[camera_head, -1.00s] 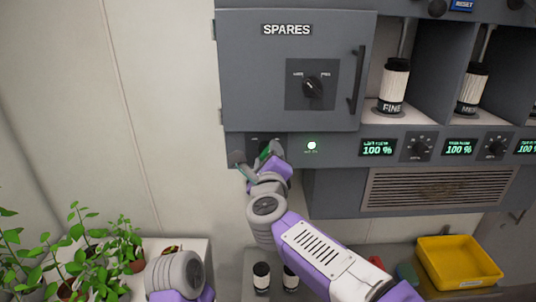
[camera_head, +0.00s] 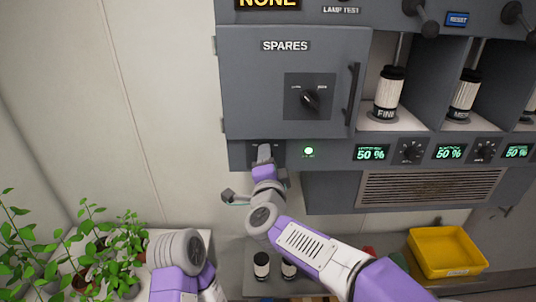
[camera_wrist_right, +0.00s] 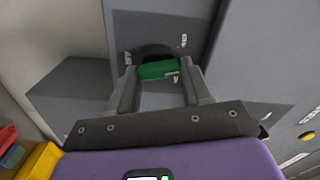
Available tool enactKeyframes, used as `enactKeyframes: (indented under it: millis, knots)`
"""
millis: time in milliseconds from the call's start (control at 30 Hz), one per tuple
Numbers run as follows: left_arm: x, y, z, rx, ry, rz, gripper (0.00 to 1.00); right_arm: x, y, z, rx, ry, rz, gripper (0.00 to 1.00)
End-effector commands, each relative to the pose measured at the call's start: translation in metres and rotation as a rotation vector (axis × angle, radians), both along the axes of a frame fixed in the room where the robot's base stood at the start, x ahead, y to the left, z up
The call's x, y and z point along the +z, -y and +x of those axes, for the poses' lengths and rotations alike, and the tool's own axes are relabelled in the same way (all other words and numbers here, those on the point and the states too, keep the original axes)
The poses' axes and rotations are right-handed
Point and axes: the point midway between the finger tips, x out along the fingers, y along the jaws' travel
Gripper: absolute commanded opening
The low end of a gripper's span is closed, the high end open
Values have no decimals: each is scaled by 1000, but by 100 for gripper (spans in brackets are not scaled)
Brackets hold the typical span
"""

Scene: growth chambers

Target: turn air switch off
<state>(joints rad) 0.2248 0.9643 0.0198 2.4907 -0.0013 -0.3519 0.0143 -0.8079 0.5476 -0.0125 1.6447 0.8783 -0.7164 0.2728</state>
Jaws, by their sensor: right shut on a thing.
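The air switch shows in the right wrist view as a green handle (camera_wrist_right: 157,70) in front of a dark round base on the grey panel. My right gripper (camera_wrist_right: 158,84) is shut on this handle, with one finger at each end of it. In the head view my right gripper (camera_head: 265,154) is at the dark switch plate below the SPARES cabinet and hides most of the switch. A green lamp (camera_head: 308,151) is lit just right of it. My left arm shows at the bottom left, but its gripper is out of view.
The SPARES cabinet (camera_head: 290,80) with a knob and handle is above. Displays (camera_head: 371,153) reading 50 % and dials line the panel to the right. A vent (camera_head: 430,187) is below them. Potted plants (camera_head: 75,250) stand at lower left, a yellow bin (camera_head: 446,252) at lower right.

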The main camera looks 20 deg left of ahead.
Motion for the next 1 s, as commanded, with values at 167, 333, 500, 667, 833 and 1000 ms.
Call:
enactKeyframes:
  millis: [167,333,500,667,833,1000]
  knots:
    - [16,0,0,0,0,0,43,3,0,0,0,44,-158,19]
    - [26,0,0,0,0,0,43,3,-1,0,1,81,-287,19]
    - [33,0,0,0,0,0,43,3,-1,0,0,110,-385,19]
    - [37,0,0,0,0,0,43,3,-1,0,0,129,-448,19]
    - [39,0,0,0,0,0,43,2,-1,0,0,139,-483,19]
    - [40,0,0,0,0,0,43,2,-1,-1,0,143,-496,19]
